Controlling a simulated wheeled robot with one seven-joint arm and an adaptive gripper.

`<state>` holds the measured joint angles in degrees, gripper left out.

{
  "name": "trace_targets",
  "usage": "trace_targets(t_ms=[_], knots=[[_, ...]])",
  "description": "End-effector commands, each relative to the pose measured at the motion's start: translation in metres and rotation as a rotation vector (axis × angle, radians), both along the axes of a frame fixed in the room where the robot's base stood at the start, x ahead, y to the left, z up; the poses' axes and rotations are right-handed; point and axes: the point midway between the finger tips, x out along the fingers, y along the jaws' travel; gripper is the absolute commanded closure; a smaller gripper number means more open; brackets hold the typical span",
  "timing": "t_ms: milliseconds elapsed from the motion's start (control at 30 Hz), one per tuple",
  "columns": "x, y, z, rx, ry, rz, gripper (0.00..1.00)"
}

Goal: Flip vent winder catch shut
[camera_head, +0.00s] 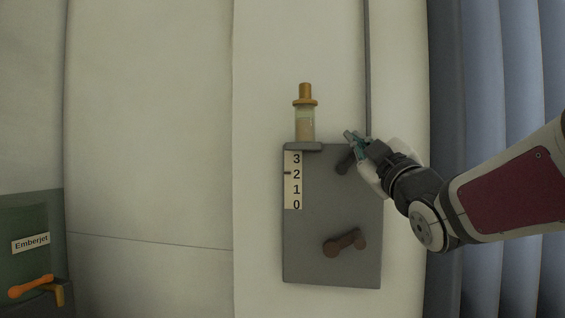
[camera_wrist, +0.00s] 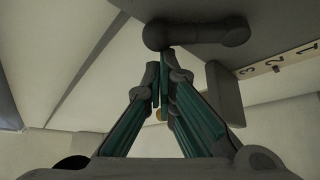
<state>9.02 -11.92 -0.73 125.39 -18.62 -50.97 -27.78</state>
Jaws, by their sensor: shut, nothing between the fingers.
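The vent winder is a grey panel (camera_head: 310,250) on the pale wall, with a 3-to-0 scale strip (camera_head: 293,190). A dark grey lever, which looks like the catch (camera_head: 344,163), sits near its upper right, slanting up to the right and partly hidden by my gripper. It also shows as a rounded bar across the top of the wrist view (camera_wrist: 200,33). A brown crank handle (camera_head: 345,242) is lower on the panel. My gripper (camera_head: 350,137) is shut and empty, its teal fingertips (camera_wrist: 164,62) close to one end of the lever; contact cannot be told.
A glass cup with a brass top (camera_head: 305,122) stands on a ledge at the panel's top left. A thin vertical rod (camera_head: 367,65) runs above the panel. A blue-grey curtain (camera_head: 510,60) hangs at right. A green box labelled Emberjet (camera_head: 30,220) with an orange lever (camera_head: 30,287) is lower left.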

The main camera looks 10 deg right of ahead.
Motion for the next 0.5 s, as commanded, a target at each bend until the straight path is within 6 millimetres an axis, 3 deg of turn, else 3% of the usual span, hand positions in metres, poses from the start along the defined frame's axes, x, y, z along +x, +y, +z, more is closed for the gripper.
trace_targets(t_ms=[500], knots=[[-0.004, -0.016, -0.019, 0.321, -0.107, 0.002, 1.00]])
